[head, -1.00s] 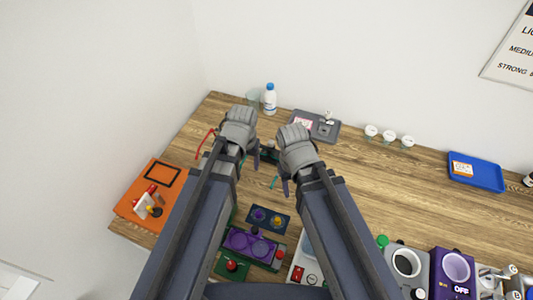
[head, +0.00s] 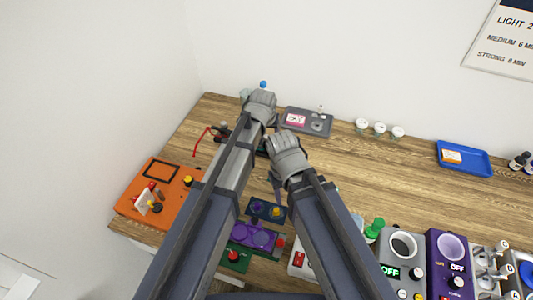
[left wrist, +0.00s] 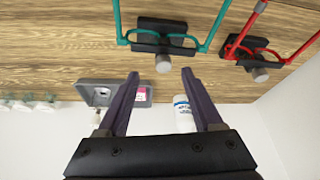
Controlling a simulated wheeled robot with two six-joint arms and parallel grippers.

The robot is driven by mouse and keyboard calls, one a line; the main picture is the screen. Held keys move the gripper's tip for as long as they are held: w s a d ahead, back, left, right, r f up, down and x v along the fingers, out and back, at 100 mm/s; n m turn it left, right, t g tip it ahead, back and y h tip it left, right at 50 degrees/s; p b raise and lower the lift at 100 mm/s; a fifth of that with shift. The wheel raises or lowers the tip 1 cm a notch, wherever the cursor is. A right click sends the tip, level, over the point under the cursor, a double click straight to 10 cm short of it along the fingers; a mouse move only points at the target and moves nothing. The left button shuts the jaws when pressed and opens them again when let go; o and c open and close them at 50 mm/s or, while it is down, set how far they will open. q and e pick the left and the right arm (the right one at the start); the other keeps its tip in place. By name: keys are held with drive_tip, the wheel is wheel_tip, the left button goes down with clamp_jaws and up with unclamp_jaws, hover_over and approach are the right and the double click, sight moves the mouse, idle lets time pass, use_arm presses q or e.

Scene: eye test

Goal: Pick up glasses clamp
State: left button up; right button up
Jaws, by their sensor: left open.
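In the left wrist view, a black clamp with a grey knob (left wrist: 163,46) holds teal-framed glasses (left wrist: 118,22) on the wooden table. A second black clamp (left wrist: 258,54) holds red-framed glasses (left wrist: 236,42) to its right. The red frame also shows in the head view (head: 199,141), left of my left arm. My left gripper (left wrist: 160,74) is open and empty, its fingers on either side of the teal clamp's knob in the picture; whether it touches is unclear. In the head view my arms largely hide the teal glasses. My right gripper (head: 277,185) is right of the left one, its jaws unclear.
A grey tray (head: 292,130) and small white cups (head: 380,128) stand at the back. A white bottle (left wrist: 183,115) is behind the left gripper. An orange board (head: 130,199) lies left; a blue tray (head: 480,160) lies right. Bare wood is free right of my right gripper.

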sight(267, 136)
use_arm(q)
drive_tip(key=shift+b+x, duration=2.6)
drive_tip(key=shift+x, duration=0.55)
use_arm(e)
drive_tip(key=shift+f, duration=2.95)
use_arm(q)
drive_tip(key=shift+a, duration=0.2)
use_arm(e)
drive_tip(key=shift+r, duration=0.1)
use_arm(q)
drive_tip(key=shift+r, duration=0.1)
clamp_jaws()
